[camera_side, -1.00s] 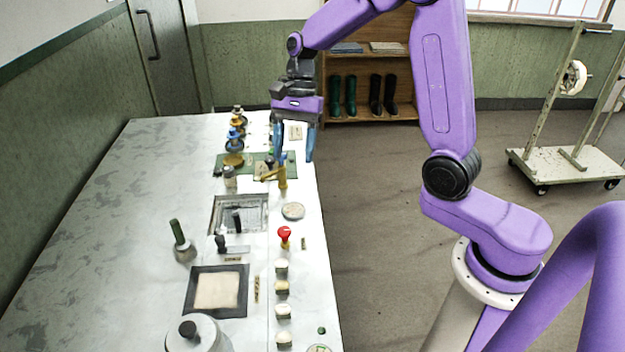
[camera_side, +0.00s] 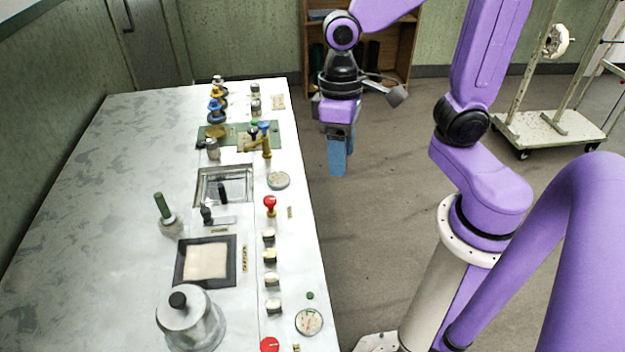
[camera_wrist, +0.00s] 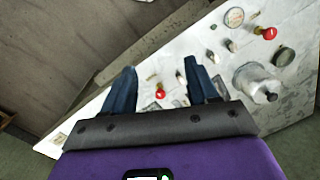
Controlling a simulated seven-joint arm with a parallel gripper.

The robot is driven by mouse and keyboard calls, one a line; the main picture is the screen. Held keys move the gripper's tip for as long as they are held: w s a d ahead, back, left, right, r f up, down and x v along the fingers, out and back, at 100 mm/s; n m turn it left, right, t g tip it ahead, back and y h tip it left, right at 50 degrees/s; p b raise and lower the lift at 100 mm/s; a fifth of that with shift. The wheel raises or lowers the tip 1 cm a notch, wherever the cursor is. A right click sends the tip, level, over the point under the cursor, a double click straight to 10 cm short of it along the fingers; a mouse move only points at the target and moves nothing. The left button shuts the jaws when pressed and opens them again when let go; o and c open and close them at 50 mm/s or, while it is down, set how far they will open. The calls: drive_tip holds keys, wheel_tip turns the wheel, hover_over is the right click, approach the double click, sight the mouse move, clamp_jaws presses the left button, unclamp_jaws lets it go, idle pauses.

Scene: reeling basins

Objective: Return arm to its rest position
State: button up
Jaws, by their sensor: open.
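My gripper (camera_side: 338,160) hangs past the right edge of the white worktop (camera_side: 125,200) in the side view, above the floor, with its blue fingers pointing down. It touches nothing there. In the wrist view my gripper (camera_wrist: 160,82) shows its two blue fingers spread apart, with nothing held between them. My purple arm reaches over from the right side of the side view.
A white wheeled cart (camera_side: 550,135) stands at the back right.

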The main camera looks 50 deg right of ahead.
drive_tip(key=s+d+n+t, duration=0.1)
drive_tip(key=s+d+n, duration=0.1)
drive_tip(key=s+n, duration=0.6)
drive_tip(key=shift+s+d+f+n, duration=0.3)
drive_tip(key=shift+s+d, duration=0.1)
drive_tip(key=shift+s, duration=0.25)
